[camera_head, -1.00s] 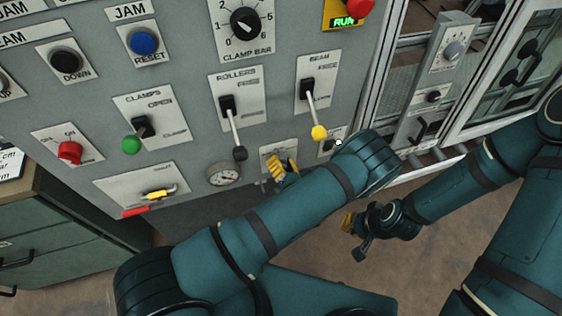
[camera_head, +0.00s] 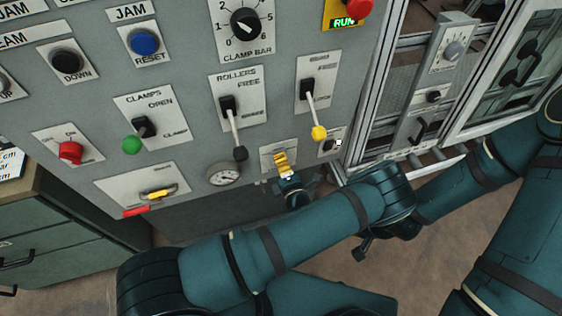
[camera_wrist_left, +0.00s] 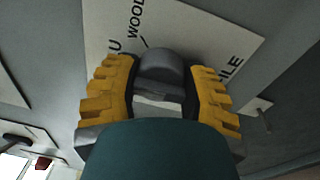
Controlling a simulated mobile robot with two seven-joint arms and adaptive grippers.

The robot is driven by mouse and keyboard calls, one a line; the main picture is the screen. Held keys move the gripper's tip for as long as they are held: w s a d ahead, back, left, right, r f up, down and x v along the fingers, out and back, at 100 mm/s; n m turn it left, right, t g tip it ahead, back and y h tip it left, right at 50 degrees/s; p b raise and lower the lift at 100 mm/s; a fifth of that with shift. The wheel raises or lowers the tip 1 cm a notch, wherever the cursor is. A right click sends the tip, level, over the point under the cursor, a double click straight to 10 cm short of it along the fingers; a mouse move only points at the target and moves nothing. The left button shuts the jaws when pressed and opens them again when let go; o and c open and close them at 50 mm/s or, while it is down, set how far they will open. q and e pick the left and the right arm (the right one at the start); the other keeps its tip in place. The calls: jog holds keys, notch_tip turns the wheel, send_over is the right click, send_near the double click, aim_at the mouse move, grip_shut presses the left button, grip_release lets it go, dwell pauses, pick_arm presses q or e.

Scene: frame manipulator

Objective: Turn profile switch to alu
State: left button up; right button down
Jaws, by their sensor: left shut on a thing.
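The profile switch is a grey round knob (camera_wrist_left: 160,72) on a pale label plate (camera_wrist_left: 235,25). In the left wrist view the plate shows "WOOD" at the top, a "U" by the left finger and "ILE" at the right. My left gripper (camera_wrist_left: 161,88) has its yellow fingers on either side of the knob, shut on it. In the head view the left gripper (camera_head: 281,163) covers most of the switch plate (camera_head: 267,154). Which way the knob points is unclear. My right gripper (camera_head: 361,248) is mostly hidden behind my left arm.
A lever with a yellow ball (camera_head: 319,132) and one with a black ball (camera_head: 240,153) hang above the switch. A gauge (camera_head: 223,175) is left of it, and a small dark knob (camera_head: 329,144) is right. Floor below is open.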

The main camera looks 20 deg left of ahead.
dwell(0.3)
pick_arm(q)
jog(key=o, duration=1.2)
